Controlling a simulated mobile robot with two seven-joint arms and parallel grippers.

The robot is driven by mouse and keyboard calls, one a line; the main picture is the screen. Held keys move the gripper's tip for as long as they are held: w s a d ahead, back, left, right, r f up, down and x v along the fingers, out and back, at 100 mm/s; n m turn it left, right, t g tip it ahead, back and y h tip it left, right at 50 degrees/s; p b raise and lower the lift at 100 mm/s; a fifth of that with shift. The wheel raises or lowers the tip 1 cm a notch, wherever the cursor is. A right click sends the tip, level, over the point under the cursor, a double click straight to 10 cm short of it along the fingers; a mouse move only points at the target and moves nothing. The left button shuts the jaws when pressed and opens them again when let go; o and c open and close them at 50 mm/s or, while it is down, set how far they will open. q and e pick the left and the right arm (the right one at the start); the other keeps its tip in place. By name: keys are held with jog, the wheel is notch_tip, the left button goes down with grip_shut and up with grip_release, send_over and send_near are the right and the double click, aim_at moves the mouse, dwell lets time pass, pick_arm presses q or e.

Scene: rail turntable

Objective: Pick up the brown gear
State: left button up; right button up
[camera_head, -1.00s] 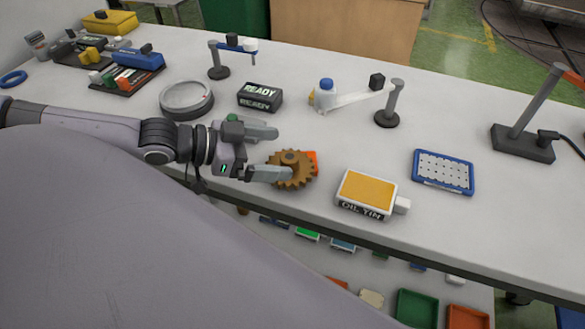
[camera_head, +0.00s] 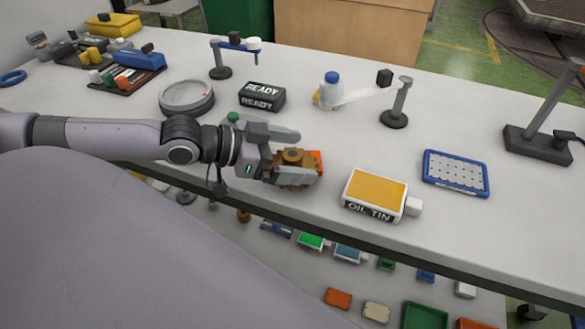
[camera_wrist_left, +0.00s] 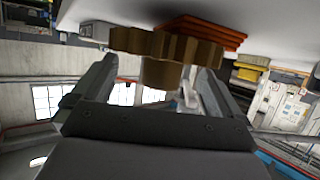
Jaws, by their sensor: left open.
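The brown gear (camera_head: 292,158) lies near the front edge of the white table, with an orange piece (camera_head: 318,161) showing behind its right side. My left gripper (camera_head: 306,155) is open, its two fingers on either side of the gear. The near finger hides part of the gear in the head view. In the left wrist view the gear (camera_wrist_left: 165,48) and its hub show between the two fingers (camera_wrist_left: 150,80), with the orange piece (camera_wrist_left: 205,30) beside it. I cannot tell whether either finger touches the gear. My right gripper is not in view.
The black READY box (camera_head: 262,96) and a round grey dish (camera_head: 187,97) stand behind my arm. A blue tray (camera_head: 455,172) lies farther right. A lower shelf holds several small coloured pieces.

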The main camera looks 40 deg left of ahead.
pick_arm(q)
jog(key=shift+x, duration=1)
jog(key=shift+f, duration=0.15)
grip_shut()
